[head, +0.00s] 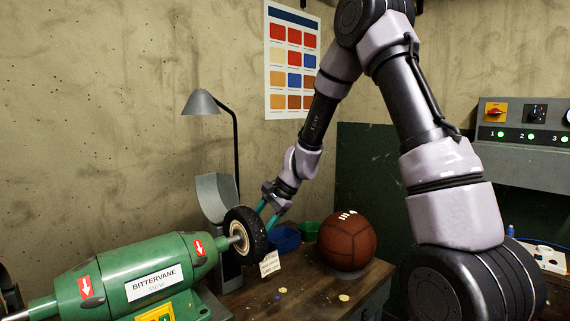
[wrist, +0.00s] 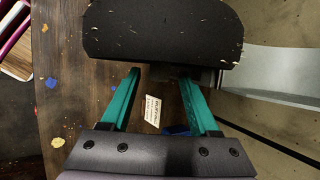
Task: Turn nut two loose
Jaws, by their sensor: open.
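A green bench grinder (head: 150,275) labelled "BITTERVANE" lies at the lower left of the head view. A dark wheel (head: 246,235) sits on its right-hand shaft, and the wheel also fills the top of the wrist view (wrist: 160,30). My gripper (head: 266,215) is at the wheel's outer side, with two teal fingers. In the wrist view my gripper (wrist: 160,76) is open, its fingertips apart just below the wheel's edge. A small dark piece shows under the wheel near the right fingertip. I cannot tell whether it is nut two. No nut shows clearly.
A brown leather ball (head: 347,240) stands on the wooden bench (head: 305,290), right of the wheel. A blue bin (head: 284,240), a green bin (head: 310,231) and a small printed card (head: 270,264) are near the wheel. A grey lamp (head: 202,103) stands behind the grinder.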

